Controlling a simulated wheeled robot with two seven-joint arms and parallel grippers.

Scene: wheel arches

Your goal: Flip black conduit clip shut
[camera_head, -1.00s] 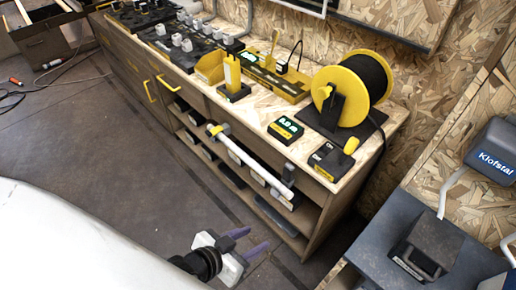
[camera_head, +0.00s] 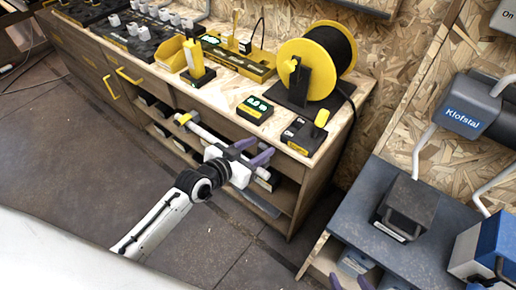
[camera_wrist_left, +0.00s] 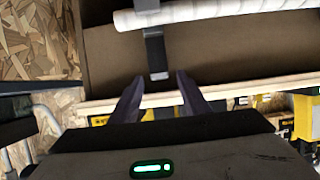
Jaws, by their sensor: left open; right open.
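A white conduit (camera_head: 209,136) runs along the front of the workbench. In the left wrist view the conduit (camera_wrist_left: 225,15) crosses the top, and the black conduit clip (camera_wrist_left: 154,50) sits at it. A dark strap of the clip extends from the conduit toward my left gripper (camera_wrist_left: 158,82), its lighter end between the open fingertips. I see no clear contact. In the head view my left gripper (camera_head: 262,148) is open at the conduit's right part and hides the clip. My right gripper (camera_head: 349,283) shows only two separated purple fingertips at the bottom edge.
A yellow clip (camera_head: 184,119) is at the conduit's left end. The workbench top (camera_head: 225,95) carries a yellow cable reel (camera_head: 300,62), a small display box (camera_head: 255,109) and a black-and-yellow box (camera_head: 303,136). A grey-blue bench (camera_head: 365,213) stands at right. Floor at left is clear.

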